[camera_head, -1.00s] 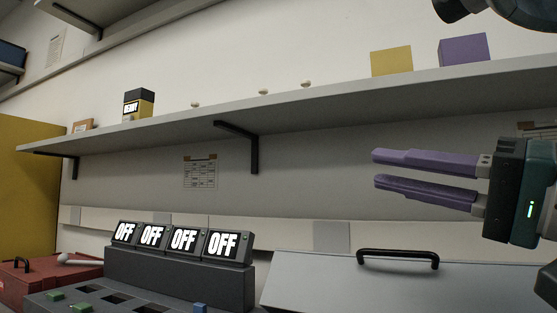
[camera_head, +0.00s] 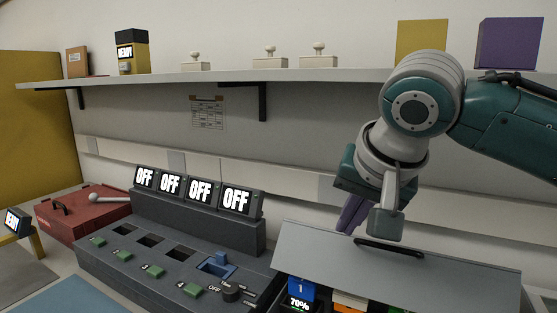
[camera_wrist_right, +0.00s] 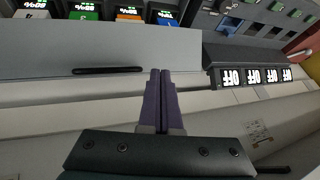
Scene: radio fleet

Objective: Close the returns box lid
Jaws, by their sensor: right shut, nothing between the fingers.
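The returns box lid (camera_head: 400,278) is a grey panel with a black bar handle (camera_head: 388,246) along its upper edge. It stands open and tilted. Several devices with lit screens (camera_head: 300,298) show in front of it, partly cut off by the frame. My right gripper (camera_head: 348,222) has purple fingers pointing down, just left of the handle. In the right wrist view the fingers (camera_wrist_right: 160,78) are shut and empty, close to the lid's edge and beside the handle (camera_wrist_right: 107,70); contact cannot be told. My left gripper is not in view.
A dark charging console (camera_head: 180,245) with several OFF displays stands left of the box. A red box (camera_head: 75,215) lies farther left.

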